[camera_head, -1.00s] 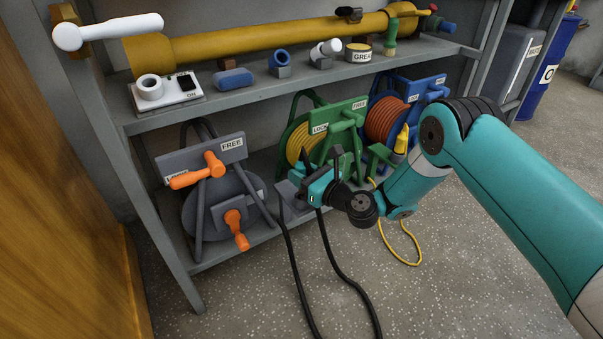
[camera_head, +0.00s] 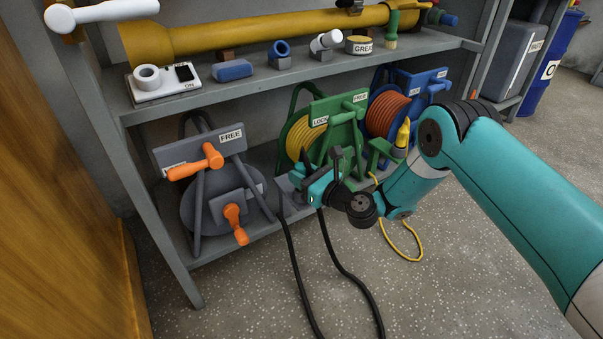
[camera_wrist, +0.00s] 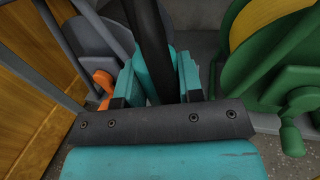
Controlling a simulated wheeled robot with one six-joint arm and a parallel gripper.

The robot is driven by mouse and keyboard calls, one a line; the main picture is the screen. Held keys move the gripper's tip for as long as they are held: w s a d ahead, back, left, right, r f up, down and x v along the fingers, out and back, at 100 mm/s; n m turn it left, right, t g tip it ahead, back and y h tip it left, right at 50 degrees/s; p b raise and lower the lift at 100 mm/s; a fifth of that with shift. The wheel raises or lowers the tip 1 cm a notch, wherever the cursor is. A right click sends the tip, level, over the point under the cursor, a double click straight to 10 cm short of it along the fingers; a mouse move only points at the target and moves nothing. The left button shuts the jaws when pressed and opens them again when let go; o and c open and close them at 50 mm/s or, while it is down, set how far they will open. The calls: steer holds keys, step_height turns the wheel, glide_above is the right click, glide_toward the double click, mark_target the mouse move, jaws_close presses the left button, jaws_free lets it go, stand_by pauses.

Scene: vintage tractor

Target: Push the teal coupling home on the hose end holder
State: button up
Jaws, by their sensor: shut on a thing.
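My gripper (camera_head: 318,186) is low in front of the shelf, between the grey reel and the green reel. In the wrist view its teal fingers (camera_wrist: 157,80) close around a black hose (camera_wrist: 150,35) and a teal piece on it, which looks like the teal coupling (camera_wrist: 155,72). The fingers hide much of the coupling. A grey block (camera_head: 287,190), which looks like the hose end holder, stands on the lower shelf just left of my gripper. I cannot tell whether the coupling touches it or is seated.
The grey reel (camera_head: 215,205) with orange handles is to the left. The green reel (camera_head: 325,130) and blue reel (camera_head: 395,110) stand behind and right. Black hose (camera_head: 345,275) loops down to the floor. A wooden panel (camera_head: 60,200) bounds the left. Floor in front is open.

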steer(key=shift+f+b, duration=0.35)
steer(key=shift+f, duration=0.25)
steer(key=o, duration=1)
steer(key=shift+r, duration=0.1)
